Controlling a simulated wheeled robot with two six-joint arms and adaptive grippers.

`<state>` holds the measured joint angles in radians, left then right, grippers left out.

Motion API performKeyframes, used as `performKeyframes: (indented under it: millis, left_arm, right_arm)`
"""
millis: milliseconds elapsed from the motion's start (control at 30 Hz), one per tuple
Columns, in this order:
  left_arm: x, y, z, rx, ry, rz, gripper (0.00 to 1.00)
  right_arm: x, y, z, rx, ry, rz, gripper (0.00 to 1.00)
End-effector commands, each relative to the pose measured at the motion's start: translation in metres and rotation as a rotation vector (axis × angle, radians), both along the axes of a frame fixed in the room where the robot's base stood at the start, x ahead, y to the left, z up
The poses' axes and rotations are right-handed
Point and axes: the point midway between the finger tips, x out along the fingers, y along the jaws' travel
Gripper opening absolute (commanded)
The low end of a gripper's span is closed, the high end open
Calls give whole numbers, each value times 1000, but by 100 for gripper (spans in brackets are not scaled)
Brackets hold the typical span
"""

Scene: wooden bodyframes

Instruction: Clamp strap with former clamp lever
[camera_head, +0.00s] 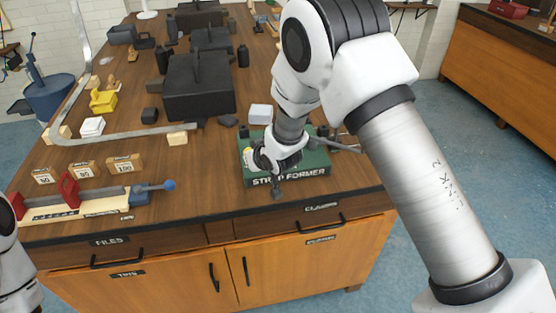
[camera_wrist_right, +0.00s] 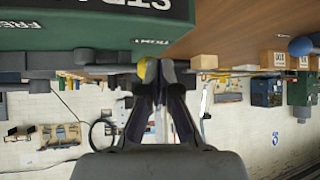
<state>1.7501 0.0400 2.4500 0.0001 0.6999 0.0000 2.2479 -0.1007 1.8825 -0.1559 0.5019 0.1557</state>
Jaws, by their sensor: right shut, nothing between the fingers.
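The strap former (camera_head: 290,178) is a green block labelled "STRAP FORMER" near the table's front edge. Its green face also fills the top of the right wrist view (camera_wrist_right: 90,35). My right gripper (camera_wrist_right: 160,70) is shut and empty, close by the former's front. A small yellow part (camera_wrist_right: 146,70) shows right beside its fingertips; whether they touch it I cannot tell. In the head view my right wrist hides much of the former's top. A grey rod (camera_head: 345,147) sticks out to the former's right. I cannot make out the strap in the former. My left gripper is out of view.
Left of the former lie a red-clamped fixture with a blue knob (camera_head: 168,185) and number blocks (camera_head: 84,170). A bent grey bar (camera_head: 110,136) rests on wooden blocks. A black machine (camera_head: 200,90) stands behind. The table's right side looks clear.

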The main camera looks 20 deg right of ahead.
Motion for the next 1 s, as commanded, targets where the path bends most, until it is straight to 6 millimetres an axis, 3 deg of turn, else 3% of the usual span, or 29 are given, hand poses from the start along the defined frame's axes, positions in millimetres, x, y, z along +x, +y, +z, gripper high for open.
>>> performKeyframes:
  millis: [300, 500, 1000]
  left_arm:
    - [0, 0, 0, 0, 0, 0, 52]
    - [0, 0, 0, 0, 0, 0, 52]
    - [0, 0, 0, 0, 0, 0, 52]
  right_arm:
    - [-56, -7, 47, -1, 2, -1, 0]
    - [-79, -10, 65, -1, 5, 0, 0]
    - [-82, -10, 68, -1, 6, 0, 0]
